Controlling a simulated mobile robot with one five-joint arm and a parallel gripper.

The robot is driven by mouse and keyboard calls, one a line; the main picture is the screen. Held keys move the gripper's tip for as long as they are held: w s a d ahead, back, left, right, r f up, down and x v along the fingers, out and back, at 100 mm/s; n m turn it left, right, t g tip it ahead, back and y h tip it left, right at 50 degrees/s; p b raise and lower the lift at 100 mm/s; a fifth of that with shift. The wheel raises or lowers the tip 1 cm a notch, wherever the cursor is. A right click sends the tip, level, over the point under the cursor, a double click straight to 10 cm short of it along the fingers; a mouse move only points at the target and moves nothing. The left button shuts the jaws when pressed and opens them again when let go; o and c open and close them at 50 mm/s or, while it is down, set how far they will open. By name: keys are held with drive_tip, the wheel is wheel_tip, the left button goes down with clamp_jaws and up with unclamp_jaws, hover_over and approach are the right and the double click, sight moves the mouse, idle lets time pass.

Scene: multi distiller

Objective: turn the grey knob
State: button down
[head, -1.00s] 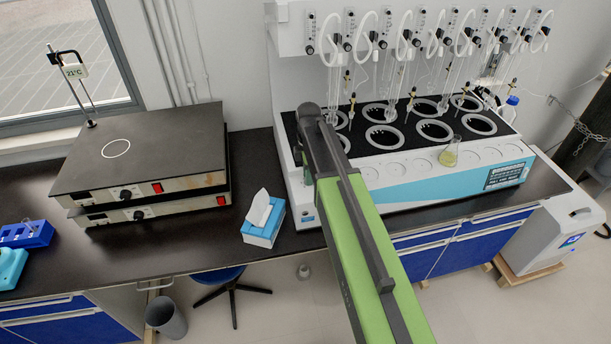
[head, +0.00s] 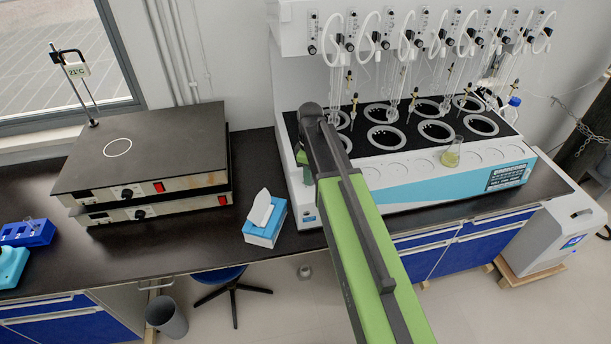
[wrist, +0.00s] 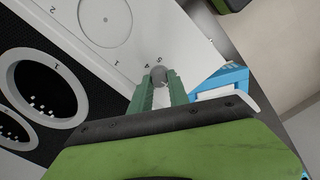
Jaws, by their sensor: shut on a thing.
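The grey knob (wrist: 158,74) shows in the wrist view on the white top of the distiller, beside printed digits. My gripper (wrist: 158,82) has its two green fingers closed around it, one on each side. In the head view the distiller (head: 420,196) is a long white and light-blue unit with a black top.
A blue and white tissue box (head: 264,228) stands left of the distiller; it also shows in the wrist view (wrist: 228,80). A flask (head: 452,156) stands on the distiller. Stacked hot plates (head: 150,150) stand at the left. Glass tubes rise behind the heating wells.

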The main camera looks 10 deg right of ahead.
drive_tip(key=m, duration=0.6)
drive_tip(key=shift+s+d, duration=0.1)
drive_tip(key=shift+d, duration=0.1)
drive_tip(key=m, duration=0.6)
drive_tip(key=shift+m, duration=0.4)
drive_tip(key=m, duration=1.2)
drive_tip(key=shift+a+m, duration=0.15)
drive_tip(key=shift+m, duration=0.15)
drive_tip(key=c, duration=1.3)
unclamp_jaws()
drive_tip(key=shift+o, duration=0.2)
